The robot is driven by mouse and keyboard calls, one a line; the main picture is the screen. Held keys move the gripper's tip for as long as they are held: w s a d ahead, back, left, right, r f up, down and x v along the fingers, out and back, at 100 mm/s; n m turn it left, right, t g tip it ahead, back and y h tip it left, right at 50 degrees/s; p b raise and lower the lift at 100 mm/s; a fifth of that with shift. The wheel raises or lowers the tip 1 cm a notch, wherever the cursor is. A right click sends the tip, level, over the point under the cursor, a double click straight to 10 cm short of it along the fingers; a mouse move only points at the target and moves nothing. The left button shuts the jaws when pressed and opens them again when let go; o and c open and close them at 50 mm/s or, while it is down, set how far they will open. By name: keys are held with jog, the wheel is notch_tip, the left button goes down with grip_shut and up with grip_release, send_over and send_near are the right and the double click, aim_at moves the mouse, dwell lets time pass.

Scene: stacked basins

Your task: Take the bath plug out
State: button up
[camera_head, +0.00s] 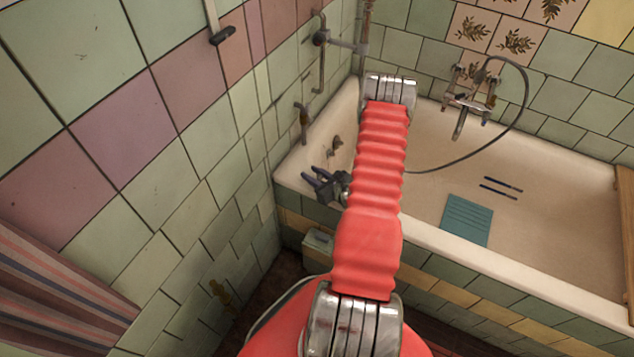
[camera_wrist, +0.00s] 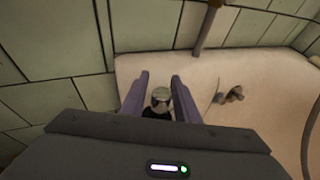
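My gripper (camera_head: 312,177) is over the near left corner of the bathtub (camera_head: 545,277) in the head view, with dark fingers. In the wrist view my gripper (camera_wrist: 160,76) has its two purple fingers apart, with pale tub rim between their tips. A small silver and black piece (camera_wrist: 160,99) shows between the fingers; I cannot tell if it belongs to my gripper. A small metal fitting (camera_head: 334,147) sits at the tub's left end, beyond my gripper. It also shows in the wrist view (camera_wrist: 231,95), right of the fingers. I cannot make out the plug itself.
A brown spout (camera_head: 302,118) hangs on the left wall. A tap with a hose (camera_head: 468,100) is on the back wall. A teal mat (camera_head: 467,220) and two dark blue sticks (camera_head: 500,188) lie in the tub. A wooden board (camera_head: 626,235) crosses its right end.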

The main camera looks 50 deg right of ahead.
grip_shut()
jog(key=shift+r, duration=0.15)
notch_tip(320, 180, up, 10)
dwell(0.9)
dwell(0.5)
